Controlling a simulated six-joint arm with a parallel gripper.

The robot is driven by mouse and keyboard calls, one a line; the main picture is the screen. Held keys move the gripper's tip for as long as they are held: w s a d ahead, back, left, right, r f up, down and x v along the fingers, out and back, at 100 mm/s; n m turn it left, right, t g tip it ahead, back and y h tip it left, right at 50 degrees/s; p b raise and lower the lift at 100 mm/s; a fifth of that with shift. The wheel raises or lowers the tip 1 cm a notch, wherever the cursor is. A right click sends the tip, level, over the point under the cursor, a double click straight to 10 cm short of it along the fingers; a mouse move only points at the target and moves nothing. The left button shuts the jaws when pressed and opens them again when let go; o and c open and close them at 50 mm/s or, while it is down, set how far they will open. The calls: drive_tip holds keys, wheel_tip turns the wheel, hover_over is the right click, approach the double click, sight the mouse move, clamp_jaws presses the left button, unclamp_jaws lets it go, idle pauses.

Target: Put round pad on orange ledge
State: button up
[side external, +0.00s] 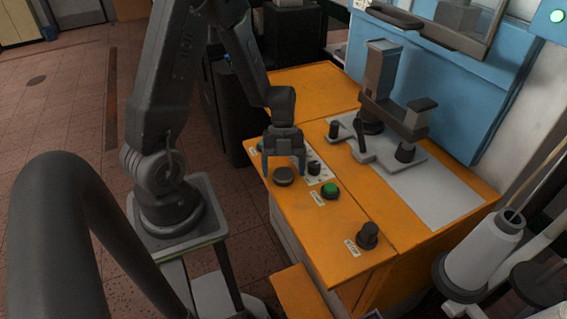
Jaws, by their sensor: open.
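A dark round pad (284,177) lies on the orange top of the machine, near its left edge. My gripper (284,168) is above it, pointing down, with its two fingers apart on either side of the pad in this view. I cannot tell whether the fingers touch the pad or the surface. The orange ledge (304,293) shows as a small lower orange surface at the bottom of the view, bare where it is visible. Its lower end runs out of the picture.
A green button (330,189) and a black knob (368,234) stand on the orange panel right of the pad. A white switch plate (316,171) is close beside the gripper. A grey clamp-like fixture (382,85) rises behind. A white thread cone (484,252) stands at right.

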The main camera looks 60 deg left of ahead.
drive_tip(key=v, duration=1.2)
wheel_tip(320, 180, up, 7)
drive_tip(key=n+t+y, duration=0.2)
drive_tip(key=n+y, duration=0.1)
drive_tip(key=n, duration=0.6)
hover_over(286, 179)
drive_tip(key=s+d+r+n+t+y, duration=0.1)
drive_tip(key=s+d+r+n+t, duration=0.4)
drive_tip(key=n, duration=0.8)
drive_tip(key=shift+s+d+r+n, duration=0.35)
drive_tip(key=shift+s+d, duration=0.45)
drive_tip(key=shift+d, duration=0.2)
